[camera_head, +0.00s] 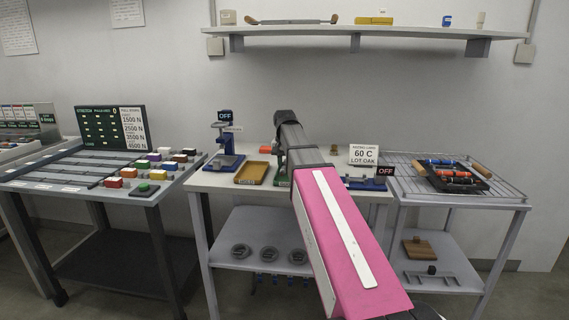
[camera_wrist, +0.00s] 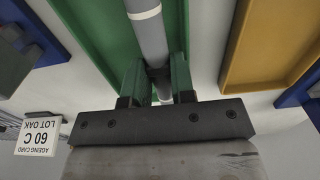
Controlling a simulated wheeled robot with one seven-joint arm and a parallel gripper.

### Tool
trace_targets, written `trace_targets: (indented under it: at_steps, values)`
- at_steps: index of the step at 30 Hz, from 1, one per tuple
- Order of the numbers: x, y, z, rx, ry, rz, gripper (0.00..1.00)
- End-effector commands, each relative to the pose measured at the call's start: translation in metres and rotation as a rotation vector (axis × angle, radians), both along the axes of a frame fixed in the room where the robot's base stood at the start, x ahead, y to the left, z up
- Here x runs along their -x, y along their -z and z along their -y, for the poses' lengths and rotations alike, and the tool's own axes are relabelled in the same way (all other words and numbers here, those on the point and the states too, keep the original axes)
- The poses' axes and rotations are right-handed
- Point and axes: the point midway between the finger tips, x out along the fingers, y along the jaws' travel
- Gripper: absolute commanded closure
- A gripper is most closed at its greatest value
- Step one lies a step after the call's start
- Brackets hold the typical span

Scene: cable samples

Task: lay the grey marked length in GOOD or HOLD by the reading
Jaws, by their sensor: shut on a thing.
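My gripper (camera_wrist: 158,78) is shut on a grey length (camera_wrist: 150,38) with white bands, which runs between its green fingers in the wrist view. The length is over a green tray (camera_wrist: 95,20); I cannot tell whether it touches the tray. In the head view my arm hides the length and most of the green tray (camera_head: 283,180). A yellow tray (camera_head: 252,173) lies to the left of it and also shows in the wrist view (camera_wrist: 265,40). No GOOD or HOLD label is readable. A white card (camera_head: 363,155) reads 60 C, LOT OAK.
A blue device (camera_head: 224,160) marked OFF stands left on the middle table, another (camera_head: 368,183) to the right. A wire rack (camera_head: 485,200) holds a dark tray with coloured pieces. The left table carries coloured blocks and a board (camera_head: 97,128) with force values.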

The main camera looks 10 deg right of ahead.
Motion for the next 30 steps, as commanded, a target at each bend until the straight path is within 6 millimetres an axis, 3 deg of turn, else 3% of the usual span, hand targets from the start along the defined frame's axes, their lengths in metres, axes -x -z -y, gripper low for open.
trace_targets:
  at_steps: [1,2,4,17,30]
  values:
    - [0.000,0.000,0.000,0.000,0.000,0.000,1.00]
    - [0.000,0.000,0.000,0.000,0.000,0.000,0.67]
    - [0.000,0.000,0.000,0.000,0.000,0.000,0.47]
    - [-0.001,-0.010,0.000,0.001,0.000,0.002,0.47]
    - [-0.001,-0.081,0.000,0.000,0.000,0.002,0.47]
